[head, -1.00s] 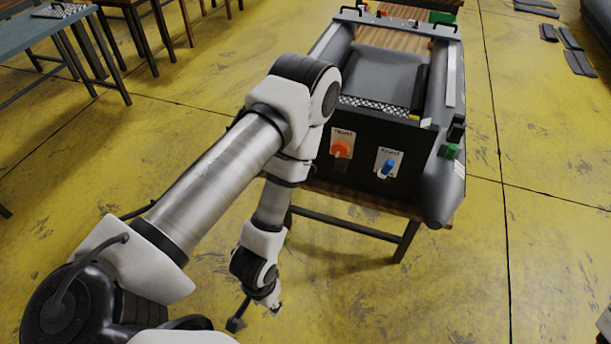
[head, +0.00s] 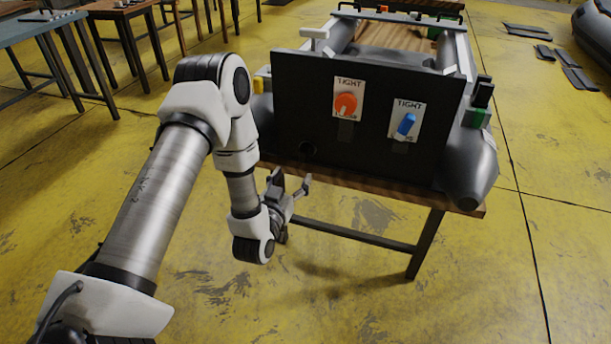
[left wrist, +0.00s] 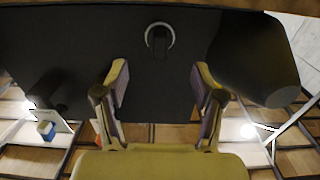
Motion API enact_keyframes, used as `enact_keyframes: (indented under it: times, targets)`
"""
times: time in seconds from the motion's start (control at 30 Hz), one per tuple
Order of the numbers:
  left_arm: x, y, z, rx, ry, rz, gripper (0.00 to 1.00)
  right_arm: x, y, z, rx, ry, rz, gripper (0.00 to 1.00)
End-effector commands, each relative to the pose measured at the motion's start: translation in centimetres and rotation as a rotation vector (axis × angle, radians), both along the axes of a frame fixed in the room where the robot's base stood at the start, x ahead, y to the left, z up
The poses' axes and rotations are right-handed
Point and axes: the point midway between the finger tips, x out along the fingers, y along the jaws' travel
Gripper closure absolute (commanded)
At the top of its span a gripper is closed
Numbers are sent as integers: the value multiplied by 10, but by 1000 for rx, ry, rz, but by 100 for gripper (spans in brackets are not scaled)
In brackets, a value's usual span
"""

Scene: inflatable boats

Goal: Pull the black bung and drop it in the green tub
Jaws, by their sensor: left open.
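The black bung (head: 308,149) sits low on the left part of the boat's black transom (head: 375,88), dark against dark. In the left wrist view the bung (left wrist: 158,40) shows inside a pale ring, beyond the fingertips. My left gripper (head: 291,187) is below and in front of the transom, just under the bung. In the left wrist view its two fingers (left wrist: 161,72) are spread apart with nothing between them. A small green object (head: 433,33) shows at the far end of the boat; I cannot tell if it is the green tub. My right gripper does not show.
An orange knob (head: 346,104) and a blue knob (head: 405,126) on "TIGHT" plates stick out of the transom. The boat rests on a wooden table (head: 393,192). Other tables (head: 40,30) stand at the back left. The yellow floor in front is clear.

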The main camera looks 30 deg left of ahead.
Motion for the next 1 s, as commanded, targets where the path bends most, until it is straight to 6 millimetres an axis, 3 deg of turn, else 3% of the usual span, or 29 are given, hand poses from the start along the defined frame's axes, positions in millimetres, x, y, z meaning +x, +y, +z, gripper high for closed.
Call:
enact_keyframes:
  times: [0.43, 1.0]
  targets:
    - [7, 2, 3, 2, -5, 0, 31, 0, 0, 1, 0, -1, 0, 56]
    - [80, 19, 2, 1, -4, 0, 31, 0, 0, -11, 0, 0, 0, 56]
